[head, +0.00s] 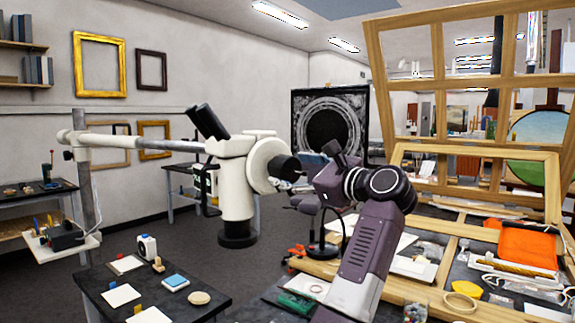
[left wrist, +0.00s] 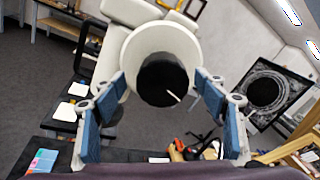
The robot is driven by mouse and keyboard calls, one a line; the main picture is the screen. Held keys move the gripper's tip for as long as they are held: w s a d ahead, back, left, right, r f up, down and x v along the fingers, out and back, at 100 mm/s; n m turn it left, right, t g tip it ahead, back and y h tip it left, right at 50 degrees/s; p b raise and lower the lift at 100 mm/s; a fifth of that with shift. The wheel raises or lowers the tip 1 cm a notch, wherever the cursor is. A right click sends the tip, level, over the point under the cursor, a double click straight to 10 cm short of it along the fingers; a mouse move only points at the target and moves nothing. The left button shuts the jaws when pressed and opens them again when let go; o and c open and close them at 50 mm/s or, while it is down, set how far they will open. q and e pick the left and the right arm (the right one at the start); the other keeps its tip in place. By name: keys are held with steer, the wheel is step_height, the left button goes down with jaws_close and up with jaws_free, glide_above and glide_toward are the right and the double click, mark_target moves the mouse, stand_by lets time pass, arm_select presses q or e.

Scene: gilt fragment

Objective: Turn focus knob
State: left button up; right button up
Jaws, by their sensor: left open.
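A cream microscope (head: 238,180) hangs on a long boom arm in the head view, with black eyepieces on top. Its dark focus knob (head: 284,167) sticks out from the right side of a round cream housing. In the left wrist view the knob (left wrist: 160,82) is a black disc with a short white mark, facing me. My left gripper (head: 304,165) is just right of the knob in the head view. In the left wrist view its blue-padded fingers (left wrist: 161,92) are open on either side of the knob, with gaps visible. My right gripper is not in view.
A dark table (head: 185,300) with cards and small items lies at the lower left. A wooden frame (head: 480,165) and a cluttered bench stand at the right. A black panel with a round pattern (head: 328,122) stands behind.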

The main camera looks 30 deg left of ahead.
arm_select(q)
steer(key=shift+w+x, duration=0.2)
steer(key=shift+x, duration=0.9)
steer(key=shift+w+f, duration=0.15)
steer(key=shift+a, duration=0.1)
steer(key=c, duration=1.2)
steer(key=shift+o, duration=0.2)
steer(key=shift+p, duration=0.3)
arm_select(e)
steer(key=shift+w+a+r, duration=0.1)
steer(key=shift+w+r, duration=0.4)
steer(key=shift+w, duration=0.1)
arm_select(q)
steer(key=shift+m+p, duration=0.8)
steer(key=shift+m, duration=2.1)
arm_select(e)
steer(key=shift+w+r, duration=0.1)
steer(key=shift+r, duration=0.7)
